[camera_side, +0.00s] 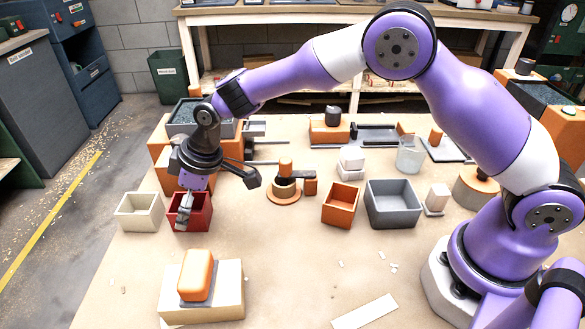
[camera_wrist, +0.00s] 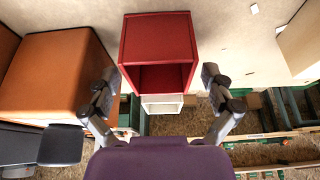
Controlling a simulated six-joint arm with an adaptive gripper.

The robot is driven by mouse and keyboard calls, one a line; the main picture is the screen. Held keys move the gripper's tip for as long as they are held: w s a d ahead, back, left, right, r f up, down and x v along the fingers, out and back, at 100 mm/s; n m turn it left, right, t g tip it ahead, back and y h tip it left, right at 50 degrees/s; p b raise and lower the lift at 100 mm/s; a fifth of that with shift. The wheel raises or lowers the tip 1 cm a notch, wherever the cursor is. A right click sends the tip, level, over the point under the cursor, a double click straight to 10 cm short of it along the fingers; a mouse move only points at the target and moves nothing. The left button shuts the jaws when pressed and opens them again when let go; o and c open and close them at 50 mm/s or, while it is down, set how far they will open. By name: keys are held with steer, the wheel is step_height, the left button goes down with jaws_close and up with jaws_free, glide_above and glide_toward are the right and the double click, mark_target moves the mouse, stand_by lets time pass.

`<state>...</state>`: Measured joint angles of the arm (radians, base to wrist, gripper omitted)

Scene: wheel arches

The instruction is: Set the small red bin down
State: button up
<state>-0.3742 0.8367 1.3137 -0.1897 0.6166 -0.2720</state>
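The small red bin (camera_side: 202,213) stands upright on the tan table at left, beside a cream bin, in the side view. In the wrist view my gripper's two fingers (camera_wrist: 159,85) are spread wide, one on each side of the bin's near end. Small gaps seem to separate them from its walls, so contact is not clear.
The cream bin (camera_side: 138,214) stands just left. An orange block on a cream box (camera_side: 232,291) is in front. A round orange piece (camera_side: 284,190), an orange bin (camera_side: 340,205) and a grey bin (camera_side: 392,206) stand to the right. The front middle table is mostly clear.

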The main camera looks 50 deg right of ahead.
steer(key=s+d+r+m, duration=0.1)
steer(key=s+d+r, duration=0.25)
steer(key=r, duration=0.45)
steer(key=s+d+r+m, duration=0.1)
steer(key=s+d+r, duration=0.2)
steer(key=d+r, duration=0.3)
steer(key=s+d+r+m+t+h, duration=0.1)
steer(key=s+d+m+t+h, duration=0.1)
steer(key=s+d+m, duration=0.5)
steer(key=s+d+h, duration=0.1)
steer(key=s+d, duration=0.3)
steer(key=s, duration=0.5)
steer(key=shift+s+d+r, duration=0.15)
steer(key=shift+d, duration=0.2)
